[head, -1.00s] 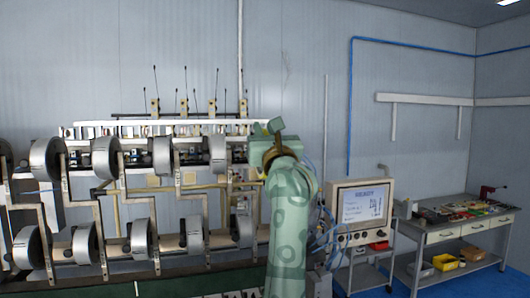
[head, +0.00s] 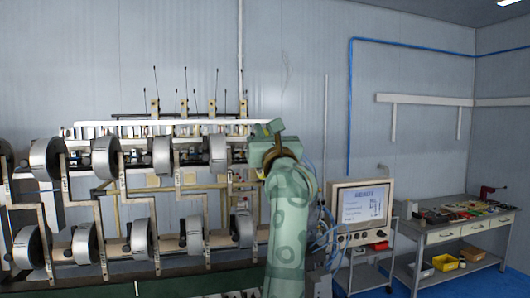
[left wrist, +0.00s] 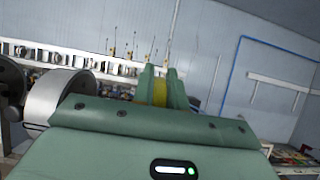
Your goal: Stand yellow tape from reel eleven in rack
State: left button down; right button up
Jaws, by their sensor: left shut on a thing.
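My left gripper (head: 268,127) is raised in front of the right end of the coil winder, its forearm rising from below. In the left wrist view its green fingers (left wrist: 160,86) point up and are shut on a yellow tape (left wrist: 159,93), seen edge-on as a narrow strip between them. The tape is hidden in the head view. Several grey reels sit on the winder in two rows, one of them at upper right (head: 218,154); I cannot read which is eleven. No rack for the tape can be made out with certainty. My right gripper is not in view.
A white slotted rail (head: 150,129) runs along the winder's top, with thin upright rods behind it. A monitor (head: 361,206) stands on a cart right of my arm. A workbench (head: 450,231) with tools and a yellow bin (head: 445,262) is farther right.

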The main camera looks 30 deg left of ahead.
pick_arm(q)
jog(key=shift+a+r, duration=0.1)
dwell(0.6)
jog(key=shift+r+p, duration=0.15)
jog(key=shift+p, duration=0.15)
jog(key=shift+s, duration=0.1)
dwell(0.4)
jog(key=s+a+p, duration=0.2)
jog(key=s+a, duration=0.1)
jog(key=shift+s+p, duration=0.3)
jog(key=shift+p, duration=0.05)
dwell(0.5)
dwell(0.4)
